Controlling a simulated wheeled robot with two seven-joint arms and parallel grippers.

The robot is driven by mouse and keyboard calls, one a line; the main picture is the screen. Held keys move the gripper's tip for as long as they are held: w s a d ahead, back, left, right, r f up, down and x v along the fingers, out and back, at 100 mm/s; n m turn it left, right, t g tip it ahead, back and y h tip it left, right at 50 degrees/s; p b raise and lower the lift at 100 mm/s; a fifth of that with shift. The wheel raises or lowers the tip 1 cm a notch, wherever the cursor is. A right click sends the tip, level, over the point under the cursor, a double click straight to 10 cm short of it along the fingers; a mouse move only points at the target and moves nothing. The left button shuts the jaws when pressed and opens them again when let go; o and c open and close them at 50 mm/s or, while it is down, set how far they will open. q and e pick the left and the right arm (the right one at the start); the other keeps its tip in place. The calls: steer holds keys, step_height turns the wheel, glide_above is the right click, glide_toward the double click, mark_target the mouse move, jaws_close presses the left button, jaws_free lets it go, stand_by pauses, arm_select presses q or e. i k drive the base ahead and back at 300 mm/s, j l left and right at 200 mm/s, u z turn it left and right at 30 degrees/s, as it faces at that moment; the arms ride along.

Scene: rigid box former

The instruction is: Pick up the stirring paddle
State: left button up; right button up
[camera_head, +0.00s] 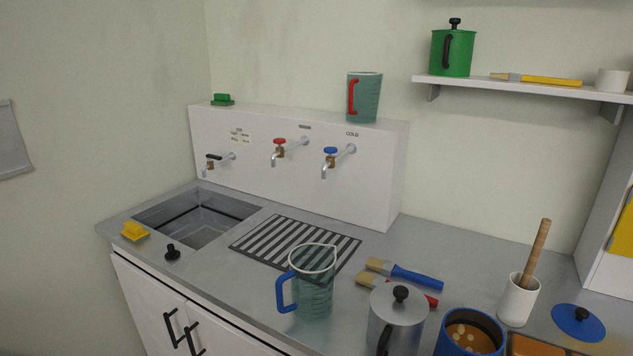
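A wooden stick (537,248) leans upright in a white cup (518,304) at the right of the counter. It looks like the handle of the stirring paddle, but its lower end is hidden inside the cup, so I cannot tell its full shape. No other paddle-like thing shows clearly. Neither of my grippers is in view.
Near the cup stand a blue pot (471,320) of brown contents, a metal pot (398,325), a blue lid (578,322) and two brushes (404,273). A glass jug (314,285) stands before the drain grid. The sink (200,215) is left; a shelf (520,89) hangs above.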

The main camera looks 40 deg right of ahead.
mark_target(543, 229)
steer(key=z, duration=2.4)
